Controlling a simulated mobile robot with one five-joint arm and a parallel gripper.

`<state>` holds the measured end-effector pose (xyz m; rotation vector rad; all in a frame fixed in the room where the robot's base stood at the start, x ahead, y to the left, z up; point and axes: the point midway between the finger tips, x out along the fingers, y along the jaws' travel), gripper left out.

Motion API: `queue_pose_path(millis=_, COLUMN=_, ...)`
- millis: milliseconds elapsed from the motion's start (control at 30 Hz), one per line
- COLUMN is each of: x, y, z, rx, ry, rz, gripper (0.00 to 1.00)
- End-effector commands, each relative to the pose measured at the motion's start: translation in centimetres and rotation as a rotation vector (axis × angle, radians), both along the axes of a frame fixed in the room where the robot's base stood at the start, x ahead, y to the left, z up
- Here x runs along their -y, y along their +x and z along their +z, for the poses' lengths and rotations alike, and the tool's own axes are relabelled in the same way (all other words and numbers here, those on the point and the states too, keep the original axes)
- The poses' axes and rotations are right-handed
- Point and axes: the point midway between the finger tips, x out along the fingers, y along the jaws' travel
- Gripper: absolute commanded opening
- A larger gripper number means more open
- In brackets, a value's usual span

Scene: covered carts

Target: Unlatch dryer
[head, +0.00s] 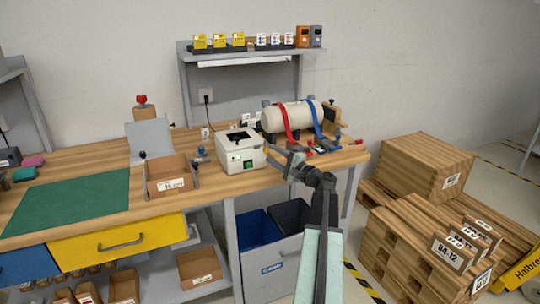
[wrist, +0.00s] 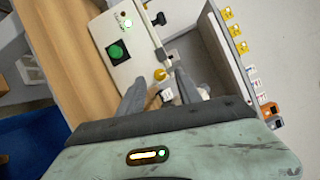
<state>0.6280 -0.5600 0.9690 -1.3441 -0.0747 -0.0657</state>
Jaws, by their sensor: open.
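The likely dryer is a cream box (head: 241,153) on the wooden bench, with a dark opening on top and a green switch on its front. The wrist view shows a cream housing (wrist: 122,48) with a green button and a lit green lamp. A grey bar (wrist: 153,40) runs along its edge, and a yellow knob (wrist: 160,74) sits near the bar's end. My gripper (head: 280,155) is open and empty, just right of the box. In the wrist view its fingers (wrist: 160,82) are spread, with the knob between their tips in the picture. I cannot tell whether they touch it.
A cream cylinder (head: 291,116) with red and blue straps lies behind my gripper. A cardboard bin (head: 168,182) stands left of the box, and a green mat (head: 70,203) lies farther left. Wooden crates (head: 425,168) stand on the floor at right. A shelf (head: 250,50) is above.

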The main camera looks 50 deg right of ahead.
Motion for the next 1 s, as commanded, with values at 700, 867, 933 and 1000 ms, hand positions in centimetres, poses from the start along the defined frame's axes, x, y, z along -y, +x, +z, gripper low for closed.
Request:
queue_pose_path(millis=700, x=-0.1, y=-5.8, z=-0.6, rx=-0.001, ry=0.000, rz=0.000, gripper=0.41)
queue_pose_path(millis=867, x=-0.1, y=-5.8, z=-0.6, rx=-0.001, ry=0.000, rz=0.000, gripper=0.41)
queue_pose_path(millis=933, x=-0.1, y=-5.8, z=-0.6, rx=-0.001, ry=0.000, rz=0.000, gripper=0.41)
queue_pose_path(millis=1000, x=0.0, y=-5.9, z=-0.6, rx=0.000, ry=0.000, rz=-0.001, gripper=0.41)
